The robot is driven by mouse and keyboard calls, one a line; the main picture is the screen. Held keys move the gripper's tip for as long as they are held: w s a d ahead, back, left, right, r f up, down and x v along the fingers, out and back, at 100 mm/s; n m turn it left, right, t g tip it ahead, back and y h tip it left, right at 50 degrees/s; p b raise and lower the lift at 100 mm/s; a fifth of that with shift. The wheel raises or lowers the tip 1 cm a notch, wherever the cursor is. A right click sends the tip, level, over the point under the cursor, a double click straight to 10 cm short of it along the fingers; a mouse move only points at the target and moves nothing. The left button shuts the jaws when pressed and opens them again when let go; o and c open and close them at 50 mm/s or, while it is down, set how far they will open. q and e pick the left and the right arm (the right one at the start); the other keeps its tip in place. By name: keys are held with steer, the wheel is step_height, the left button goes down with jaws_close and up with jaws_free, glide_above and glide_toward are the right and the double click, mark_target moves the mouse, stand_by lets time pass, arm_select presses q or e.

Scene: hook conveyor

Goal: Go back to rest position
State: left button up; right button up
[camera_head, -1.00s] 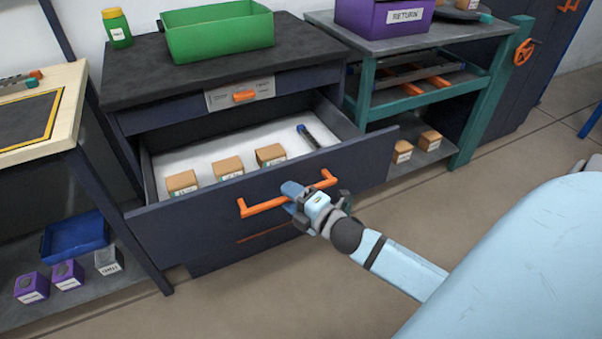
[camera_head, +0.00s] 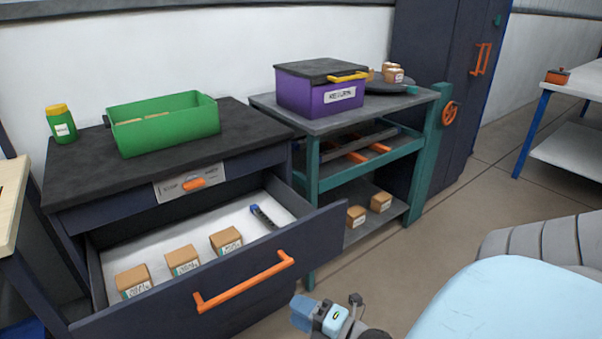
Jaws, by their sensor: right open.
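My right gripper (camera_head: 322,314) is at the bottom of the head view, open and empty. It is in front of the dark drawer (camera_head: 240,296), apart from its orange handle (camera_head: 243,284). The drawer stands pulled out and holds several small brown boxes, such as one (camera_head: 183,260) in the middle, and a dark blue pen-like item (camera_head: 263,216). My light blue right arm fills the lower right corner. My left gripper does not show.
A green bin (camera_head: 165,130) and a green bottle with a yellow lid (camera_head: 61,124) stand on the cabinet top. A purple RETURN box (camera_head: 320,95) sits on the teal-framed bench (camera_head: 420,160). Open floor (camera_head: 440,222) lies to the right.

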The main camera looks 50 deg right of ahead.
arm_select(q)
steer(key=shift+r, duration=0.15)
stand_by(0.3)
